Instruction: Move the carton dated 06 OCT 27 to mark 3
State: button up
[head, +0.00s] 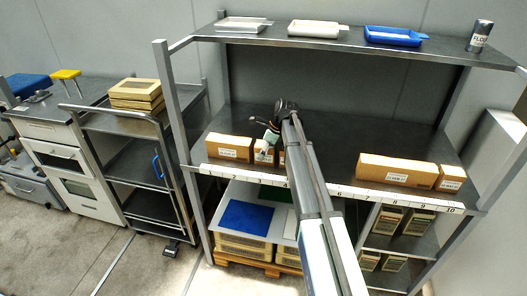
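Several brown cartons with white date labels stand on the middle shelf; the dates are too small to read, so I cannot tell which is 06 OCT 27. A wide carton (229,148) stands at the left. A small carton (263,156) stands just right of it, partly behind my gripper, and a sliver of brown carton (282,157) shows beside my arm. A long carton (397,171) and a small carton (451,178) stand at the right. My gripper (267,142) is at the small left carton; its fingers are too small to judge. The numbered strip (350,191) runs along the shelf's front edge; mark 3 is not clearly readable.
My arm crosses the shelf middle and hides part of it. The upper shelf (345,40) holds trays, a blue tray (394,37) and a can (479,36). Rack posts (170,105) bound the sides. A cart with stacked boxes (136,93) stands left.

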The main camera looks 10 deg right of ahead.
jog(key=b+v, duration=0.2)
jog(key=v, duration=1)
